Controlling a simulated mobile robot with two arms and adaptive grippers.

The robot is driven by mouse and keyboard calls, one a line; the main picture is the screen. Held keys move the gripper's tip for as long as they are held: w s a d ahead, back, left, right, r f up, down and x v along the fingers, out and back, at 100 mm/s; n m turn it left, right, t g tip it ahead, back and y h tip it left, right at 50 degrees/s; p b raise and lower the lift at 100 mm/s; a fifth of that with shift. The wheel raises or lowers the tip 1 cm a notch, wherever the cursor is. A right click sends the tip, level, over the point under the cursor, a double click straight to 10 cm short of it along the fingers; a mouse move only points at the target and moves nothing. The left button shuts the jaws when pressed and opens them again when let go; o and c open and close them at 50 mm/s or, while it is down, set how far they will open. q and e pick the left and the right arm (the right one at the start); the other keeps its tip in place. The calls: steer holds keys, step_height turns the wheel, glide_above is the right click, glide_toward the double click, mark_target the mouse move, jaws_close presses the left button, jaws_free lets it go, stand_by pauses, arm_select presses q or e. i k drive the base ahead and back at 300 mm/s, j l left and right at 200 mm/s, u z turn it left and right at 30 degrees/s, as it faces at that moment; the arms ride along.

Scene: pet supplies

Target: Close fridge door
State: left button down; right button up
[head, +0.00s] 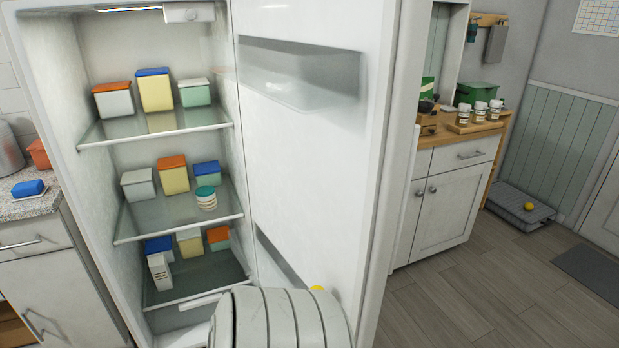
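The fridge (105,158) stands open at the left, with its lit inside facing me. Its white door (310,165) is swung out to the right of the opening, its inner side with clear bins towards me. Several lidded containers stand on the glass shelves. A pale, banded, rounded part (280,322), which looks like one of my arm links, covers the bottom of the picture in front of the door's lower part. Neither of my grippers shows; the link may hide one. Whether anything of mine touches the door cannot be seen.
Right of the door stands a white cabinet (445,205) with a wooden top and several jars. A grey tray (515,203) with a yellow ball lies farther right.

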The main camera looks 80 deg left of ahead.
mark_target(328, 92)
steer(key=i+u, duration=0.3)
steer(key=u, duration=0.15)
steer(key=i+u, duration=0.25)
steer(key=u, duration=0.2)
steer(key=i+l+u, duration=0.15)
steer(key=i+u, duration=0.15)
steer(key=u, duration=0.15)
steer(key=i+l+u, duration=0.2)
steer(key=u, duration=0.25)
steer(key=i+l+u, duration=0.1)
steer(key=u, duration=0.35)
steer(key=i+l+u, duration=0.2)
steer(key=u, duration=0.3)
steer(key=i+l+u, duration=0.1)
steer(key=u, duration=0.35)
steer(key=l+u, duration=0.35)
steer(key=u, duration=0.15)
steer(key=i+l+u, duration=0.1)
steer(key=l+u, duration=0.55)
steer(key=i+l, duration=0.05)
steer(key=l, duration=0.05)
